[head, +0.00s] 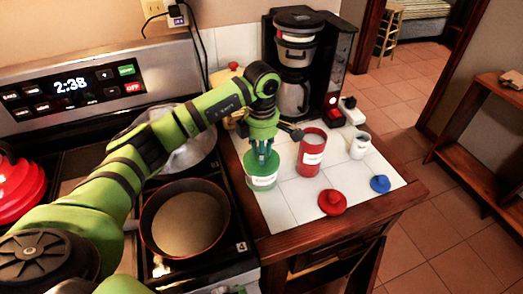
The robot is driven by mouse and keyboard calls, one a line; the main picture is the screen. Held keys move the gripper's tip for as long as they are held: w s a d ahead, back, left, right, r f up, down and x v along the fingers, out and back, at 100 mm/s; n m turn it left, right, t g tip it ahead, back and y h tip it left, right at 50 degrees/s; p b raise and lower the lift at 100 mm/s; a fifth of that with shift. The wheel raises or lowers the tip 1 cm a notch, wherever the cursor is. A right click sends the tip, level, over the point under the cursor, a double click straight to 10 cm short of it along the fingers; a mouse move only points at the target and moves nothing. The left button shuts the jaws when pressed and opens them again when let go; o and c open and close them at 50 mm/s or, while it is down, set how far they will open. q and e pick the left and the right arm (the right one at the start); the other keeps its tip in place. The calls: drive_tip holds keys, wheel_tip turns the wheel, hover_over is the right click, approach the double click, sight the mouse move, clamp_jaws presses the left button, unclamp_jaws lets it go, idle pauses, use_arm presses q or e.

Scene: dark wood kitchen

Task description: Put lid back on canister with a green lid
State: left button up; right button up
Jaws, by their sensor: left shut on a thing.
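The green canister (262,181) with a white label stands upright near the left edge of the white tiled counter. My left gripper (262,154) points down directly over its mouth, with the fingers at about rim height. The gripper is shut on the green lid, which is mostly hidden by the fingers and blends with the green canister. I cannot tell whether the lid is seated on the rim. My right gripper is not in view.
Right of the green canister stand an open red canister (311,160) and a small white canister (359,149). A red lid (332,203) and a blue lid (380,184) lie in front. A coffee maker (297,60) stands behind; a pan (185,218) is on the stove at left.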

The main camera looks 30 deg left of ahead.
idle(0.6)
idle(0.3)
use_arm(q)
drive_tip(key=o, duration=1.5)
drive_tip(key=shift+r+p, duration=1.95)
drive_tip(key=shift+r, duration=1.55)
clamp_jaws()
